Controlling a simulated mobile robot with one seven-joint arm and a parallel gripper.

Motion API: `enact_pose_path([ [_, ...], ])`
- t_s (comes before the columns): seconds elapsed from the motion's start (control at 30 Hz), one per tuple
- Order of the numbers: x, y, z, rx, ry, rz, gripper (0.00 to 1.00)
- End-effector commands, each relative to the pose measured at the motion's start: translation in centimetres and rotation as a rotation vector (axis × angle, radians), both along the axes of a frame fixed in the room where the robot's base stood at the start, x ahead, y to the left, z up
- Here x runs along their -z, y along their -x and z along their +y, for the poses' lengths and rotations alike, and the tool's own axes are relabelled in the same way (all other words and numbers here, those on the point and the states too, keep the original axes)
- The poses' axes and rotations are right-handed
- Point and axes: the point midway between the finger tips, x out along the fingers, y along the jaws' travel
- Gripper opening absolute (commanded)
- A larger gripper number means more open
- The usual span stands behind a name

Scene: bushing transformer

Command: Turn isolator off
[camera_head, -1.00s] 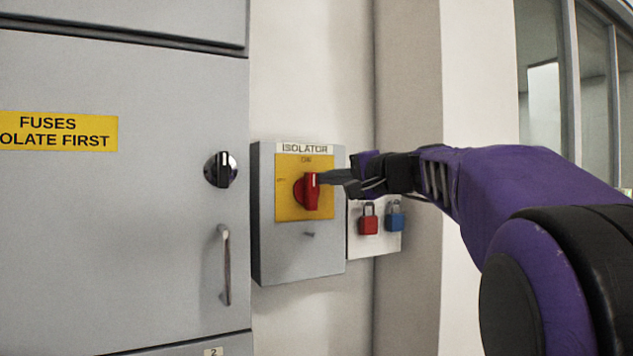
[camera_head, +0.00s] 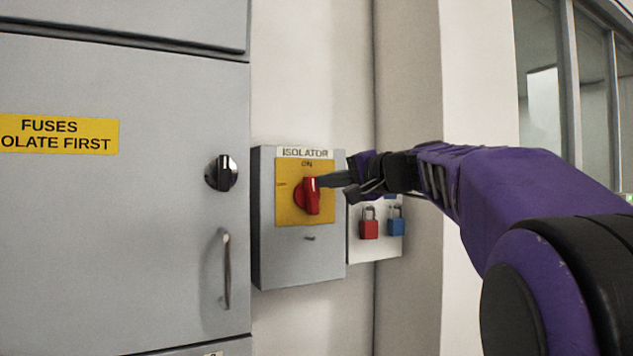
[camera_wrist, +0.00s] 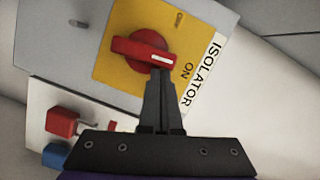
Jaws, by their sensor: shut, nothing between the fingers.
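The isolator is a grey box (camera_head: 280,255) on the wall with a yellow plate (camera_head: 287,208) and a red rotary knob (camera_head: 307,196). ON is printed at the plate's top and OFF at its left. The knob's white mark points up, roughly towards ON; it also shows in the wrist view (camera_wrist: 140,50). My gripper (camera_head: 321,181) comes in from the right. Its fingers are shut with nothing between them. In the wrist view the fingertips (camera_wrist: 162,74) are at the knob's marked end, on its right side as seen from the front. I cannot tell whether they touch.
A grey cabinet (camera_head: 110,230) with a black knob (camera_head: 221,173) and a handle (camera_head: 227,270) stands left of the isolator. A red padlock (camera_head: 369,229) and a blue padlock (camera_head: 396,226) hang on a white board to its right, below my gripper.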

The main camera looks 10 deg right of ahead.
Motion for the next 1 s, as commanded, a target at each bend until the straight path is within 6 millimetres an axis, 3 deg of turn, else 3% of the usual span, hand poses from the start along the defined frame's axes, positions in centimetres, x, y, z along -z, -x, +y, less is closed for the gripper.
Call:
enact_pose_path([
  [1.0, -0.12, 0.11, 0.47, -0.004, 0.091, -0.029, 0.00],
])
